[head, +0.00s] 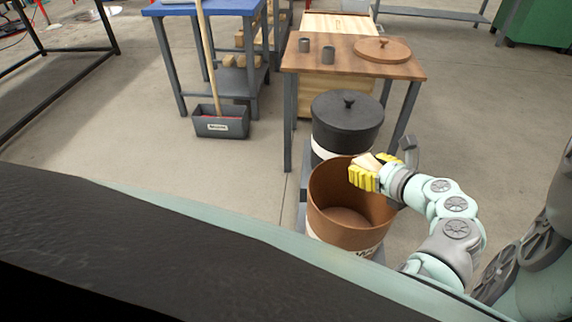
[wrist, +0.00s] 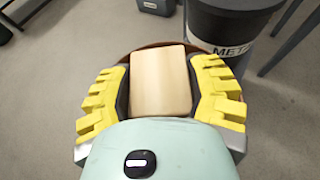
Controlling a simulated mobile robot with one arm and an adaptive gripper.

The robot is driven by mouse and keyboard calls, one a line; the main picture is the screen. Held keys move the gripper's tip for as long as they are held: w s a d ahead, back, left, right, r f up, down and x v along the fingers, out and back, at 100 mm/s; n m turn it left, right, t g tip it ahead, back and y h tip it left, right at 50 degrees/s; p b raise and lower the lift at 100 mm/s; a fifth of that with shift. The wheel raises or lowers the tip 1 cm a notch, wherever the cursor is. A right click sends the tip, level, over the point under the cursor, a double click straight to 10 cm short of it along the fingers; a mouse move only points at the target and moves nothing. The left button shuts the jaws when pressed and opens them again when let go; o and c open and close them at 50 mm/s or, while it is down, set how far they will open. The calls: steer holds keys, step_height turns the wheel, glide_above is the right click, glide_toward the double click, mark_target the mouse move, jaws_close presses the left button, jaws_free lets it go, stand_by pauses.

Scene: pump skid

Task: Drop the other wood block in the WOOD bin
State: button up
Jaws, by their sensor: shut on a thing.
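A pale wood block (wrist: 160,80) sits between the yellow fingers of my gripper (wrist: 160,92) in the wrist view. In the head view my gripper (head: 372,172) is shut on the wood block (head: 368,162), over the mouth of an open brown bin (head: 350,236). The block is above the bin's floor, near the rim on the far right side. The bin's floor that shows looks bare; its front label is mostly cut off and I cannot read it whole. In the wrist view the bin's rim (wrist: 150,48) shows behind the block.
A black-lidded bin (head: 346,122) stands just behind; its label reads METAL in part in the wrist view (wrist: 230,48). A wooden table (head: 340,62) holds two grey cylinders and a round wooden lid (head: 382,50). A grey box (head: 222,122) with a broom stands left. Floor is clear between.

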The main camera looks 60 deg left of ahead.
steer(key=shift+a+f+b, duration=0.1)
steer(key=shift+f+b, duration=0.35)
steer(key=shift+f, duration=0.1)
steer(key=shift+s, duration=0.1)
steer(key=o, duration=1.3)
steer(key=shift+c, duration=0.2)
steer(key=shift+d+r, duration=0.15)
steer(key=shift+d, duration=0.2)
steer(key=w+v, duration=0.1)
steer(key=v, duration=1)
steer(key=shift+s+d, duration=0.2)
steer(key=shift+s, duration=0.2)
steer(key=shift+r, duration=0.1)
